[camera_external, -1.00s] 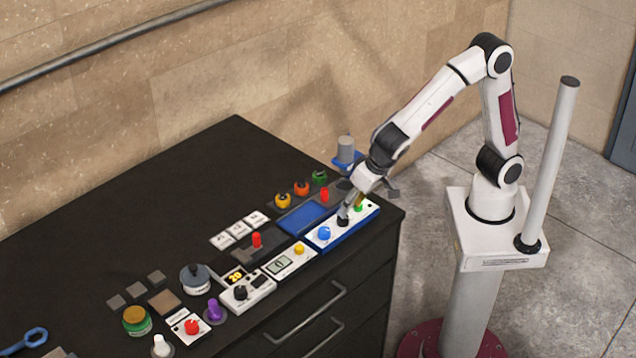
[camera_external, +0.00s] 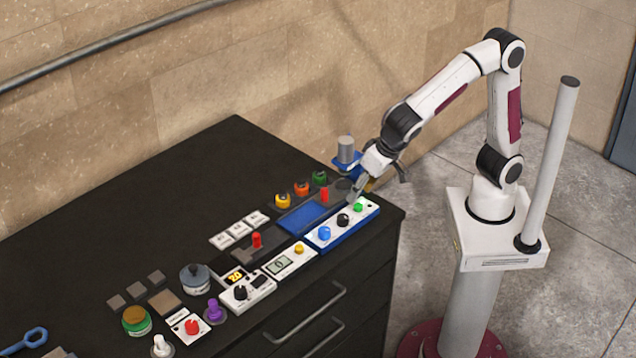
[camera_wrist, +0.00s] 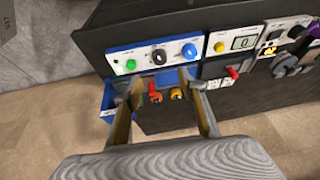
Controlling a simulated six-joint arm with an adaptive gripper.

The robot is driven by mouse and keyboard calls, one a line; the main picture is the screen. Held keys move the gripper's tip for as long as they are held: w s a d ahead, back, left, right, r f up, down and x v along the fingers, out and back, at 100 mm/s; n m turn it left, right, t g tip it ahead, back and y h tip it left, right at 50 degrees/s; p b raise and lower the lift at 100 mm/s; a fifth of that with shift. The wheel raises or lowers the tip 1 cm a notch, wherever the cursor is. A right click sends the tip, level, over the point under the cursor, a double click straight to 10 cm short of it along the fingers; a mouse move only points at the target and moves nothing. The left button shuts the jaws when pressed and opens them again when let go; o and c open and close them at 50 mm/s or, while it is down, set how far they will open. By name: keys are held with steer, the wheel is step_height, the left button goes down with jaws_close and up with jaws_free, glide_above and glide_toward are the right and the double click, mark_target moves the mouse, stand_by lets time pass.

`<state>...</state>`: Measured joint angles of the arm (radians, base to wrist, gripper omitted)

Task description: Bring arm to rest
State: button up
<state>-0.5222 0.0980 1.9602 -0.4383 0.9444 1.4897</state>
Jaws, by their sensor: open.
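My gripper (camera_external: 378,186) is open and empty, raised over the right end of the black bench (camera_external: 130,220). It is just above and beside the blue-edged control panel (camera_external: 318,238) with its green button (camera_external: 358,208), black knob (camera_external: 343,220) and blue knob (camera_external: 324,233). In the wrist view the two fingers of my gripper (camera_wrist: 160,80) are spread apart with nothing between them. Behind them lie the blue panel (camera_wrist: 112,62) and the orange and yellow buttons. My arm is bent at the elbow, reaching left from its pedestal.
A blue holder with a grey cylinder (camera_external: 346,150) stands close behind my gripper. A red lever (camera_external: 324,195) and yellow, orange and green buttons are nearby. A display unit (camera_external: 279,264), jars and knobs fill the bench's front left. The back of the bench is bare.

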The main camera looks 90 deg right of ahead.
stand_by(0.3)
steer(key=s+d+r+n+t+y, duration=0.1)
steer(key=s+d+r+n, duration=0.1)
steer(key=s+d+n, duration=0.2)
steer(key=s+d+r+n+y, duration=0.1)
steer(key=s+d+n, duration=0.3)
steer(key=s+d, duration=0.6)
steer(key=shift+s+r+t+y, duration=0.3)
steer(key=shift+s+r+t, duration=0.1)
steer(key=shift+s, duration=2.7)
